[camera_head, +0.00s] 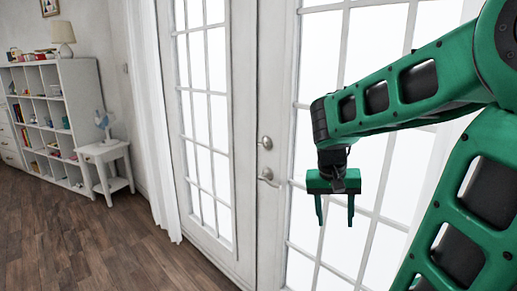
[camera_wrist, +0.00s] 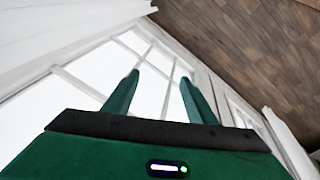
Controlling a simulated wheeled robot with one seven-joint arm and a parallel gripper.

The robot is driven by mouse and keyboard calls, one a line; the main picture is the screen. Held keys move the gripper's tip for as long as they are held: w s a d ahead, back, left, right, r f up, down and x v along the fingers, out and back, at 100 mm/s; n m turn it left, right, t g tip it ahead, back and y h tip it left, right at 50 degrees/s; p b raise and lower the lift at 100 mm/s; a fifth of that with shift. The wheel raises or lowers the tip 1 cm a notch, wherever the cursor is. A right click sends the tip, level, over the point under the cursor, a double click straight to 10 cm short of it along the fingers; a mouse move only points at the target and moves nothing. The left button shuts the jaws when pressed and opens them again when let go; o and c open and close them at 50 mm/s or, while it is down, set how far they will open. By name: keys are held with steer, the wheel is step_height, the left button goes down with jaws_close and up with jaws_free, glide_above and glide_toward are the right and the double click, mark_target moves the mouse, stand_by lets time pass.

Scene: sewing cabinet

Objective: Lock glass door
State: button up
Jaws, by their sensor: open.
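The white glass door (camera_head: 206,110) has two paned leaves, and both look closed in the head view. A round metal lock knob (camera_head: 265,143) sits on the door's middle stile. A metal lever handle (camera_head: 268,177) is just below it. My gripper (camera_head: 336,222) hangs with its fingers down in front of the right leaf, to the right of the handle and lower. It is open and empty. In the wrist view my gripper (camera_wrist: 159,83) shows its two fingers apart, with the glass panes behind them. I see neither knob nor handle in the wrist view.
A white curtain (camera_head: 154,120) hangs left of the door. A small white side table (camera_head: 105,160) with a blue fan (camera_head: 104,124) and a white shelf (camera_head: 48,110) stand along the left wall. The wooden floor (camera_head: 95,250) is clear at the front left.

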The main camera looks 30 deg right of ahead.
steer(key=w+d+r+m+h, duration=0.1)
steer(key=w+d+h, duration=0.15)
steer(key=w, duration=0.55)
steer(key=w+d+r+m+h, duration=0.15)
steer(key=w+d, duration=0.25)
steer(key=w, duration=0.4)
steer(key=m+t+h, duration=0.3)
steer(key=t+h, duration=0.2)
steer(key=h, duration=0.6)
glide_toward(260, 144)
steer(key=x, duration=0.9)
steer(key=shift+w+f, duration=0.1)
steer(key=shift+f, duration=0.05)
steer(key=shift+c, duration=0.7)
